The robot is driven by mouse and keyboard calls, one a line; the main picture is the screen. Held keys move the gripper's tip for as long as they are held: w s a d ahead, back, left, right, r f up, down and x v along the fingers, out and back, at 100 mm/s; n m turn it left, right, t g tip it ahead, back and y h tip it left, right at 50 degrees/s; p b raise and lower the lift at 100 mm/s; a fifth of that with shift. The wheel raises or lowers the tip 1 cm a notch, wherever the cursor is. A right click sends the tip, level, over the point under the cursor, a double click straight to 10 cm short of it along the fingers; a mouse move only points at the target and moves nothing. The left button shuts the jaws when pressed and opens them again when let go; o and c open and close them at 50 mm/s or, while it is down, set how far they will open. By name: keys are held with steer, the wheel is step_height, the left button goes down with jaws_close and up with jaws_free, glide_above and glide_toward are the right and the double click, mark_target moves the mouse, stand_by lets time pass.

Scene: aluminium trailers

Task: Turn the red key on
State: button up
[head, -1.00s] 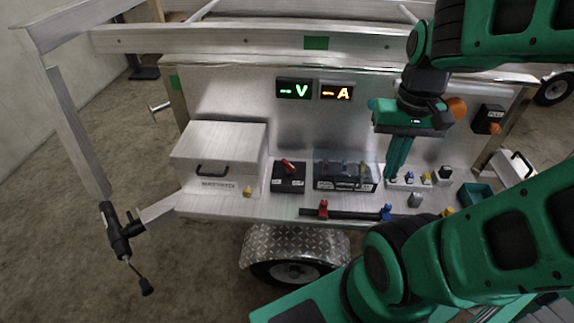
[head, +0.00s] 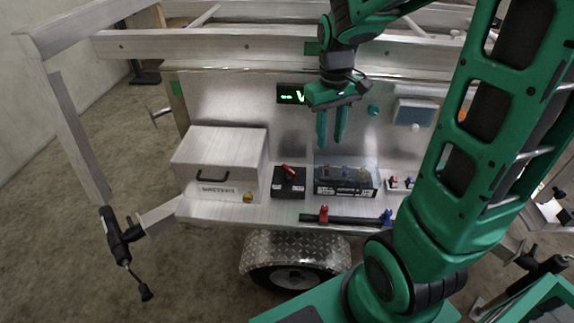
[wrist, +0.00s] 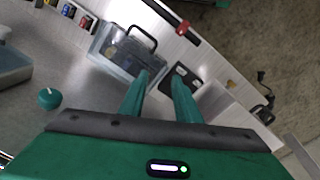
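The red key (head: 288,170) sits on top of a small black switch box (head: 289,187) on the trailer's shelf, left of the clear-covered box. My gripper (head: 331,146) is open and empty, pointing down above the clear-covered box, to the right of the key and higher than it. In the wrist view my fingers (wrist: 160,77) are apart with nothing between them. The black switch box (wrist: 184,78) lies just beyond the right fingertip, partly hidden by it. The key is too small there to tell its position.
The clear-covered box (head: 345,178) stands right of the switch box. The metal battery box (head: 222,152) stands left. A black bar with red and blue posts (head: 346,218) runs along the front edge. A lit green display (head: 291,94) is on the back panel, partly behind my gripper.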

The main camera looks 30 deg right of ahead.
mark_target(289, 168)
steer(key=w+a+f+n, duration=0.3)
steer(key=w+a+f, duration=0.35)
steer(key=w, duration=0.35)
steer(key=shift+y, duration=0.3)
step_height(289, 168, down, 10)
steer(key=shift+s+a+r, duration=0.15)
steer(key=shift+r, duration=0.05)
jaws_close()
